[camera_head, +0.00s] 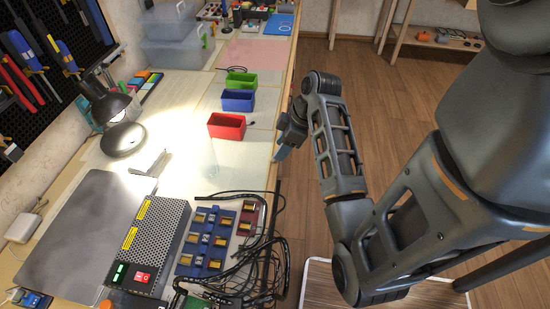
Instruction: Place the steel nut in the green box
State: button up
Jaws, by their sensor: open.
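The green box (241,81) stands on the workbench, the farthest of three small open boxes in a row. I cannot make out the steel nut for certain. A tiny dark item (251,124) lies just right of the red box, too small to identify. My gripper (281,152) hangs by the right edge of the bench, right of and nearer than the red box. It is open, seen from the side, with its fingertips partly hidden, and I see nothing held in it.
The blue box (238,101) and red box (226,126) stand nearer than the green one. A perforated power supply (155,240), blue modules (207,240) and black cables (262,255) crowd the near bench. A desk lamp (112,108) stands left. The bench between lamp and boxes is clear.

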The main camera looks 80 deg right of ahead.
jog(key=shift+x, duration=2)
jog(key=shift+a, duration=0.1)
jog(key=shift+c, duration=0.3)
grip_shut()
